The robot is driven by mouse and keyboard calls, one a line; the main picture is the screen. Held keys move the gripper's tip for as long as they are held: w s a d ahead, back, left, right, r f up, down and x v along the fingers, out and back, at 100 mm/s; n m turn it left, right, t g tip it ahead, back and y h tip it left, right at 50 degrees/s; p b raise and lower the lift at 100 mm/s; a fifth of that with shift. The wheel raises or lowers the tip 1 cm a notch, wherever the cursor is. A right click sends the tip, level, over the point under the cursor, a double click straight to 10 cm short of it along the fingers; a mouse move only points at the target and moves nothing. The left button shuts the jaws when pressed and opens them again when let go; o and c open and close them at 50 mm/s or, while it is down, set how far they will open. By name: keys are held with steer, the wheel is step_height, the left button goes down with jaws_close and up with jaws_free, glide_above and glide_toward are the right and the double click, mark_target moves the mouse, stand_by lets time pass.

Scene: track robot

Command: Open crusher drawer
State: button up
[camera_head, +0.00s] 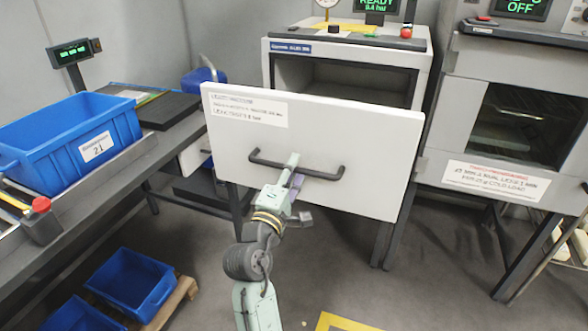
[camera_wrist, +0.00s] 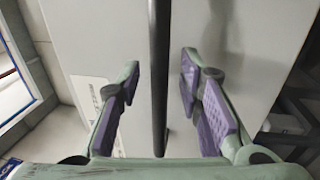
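A white drawer front (camera_head: 350,135) with a printed label stands out in front of a white machine (camera_head: 345,48), with an open dark cavity showing above and behind it. A dark bar handle (camera_head: 322,174) runs across the drawer front. My gripper (camera_head: 293,172) is at the middle of this handle. In the wrist view, my gripper (camera_wrist: 160,80) has its two purple-padded fingers apart, one on each side of the handle (camera_wrist: 159,60). Gaps show between the bar and both fingers.
A second machine (camera_head: 455,110) with a warning label stands at the right. A workbench (camera_head: 150,150) with a blue crate (camera_head: 60,150) is at the left. More blue bins (camera_head: 130,283) sit low at the left. Grey floor (camera_head: 400,295) is clear at the front right.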

steer(key=v, duration=1.1)
steer(key=shift+s, duration=0.2)
steer(key=shift+a, duration=0.1)
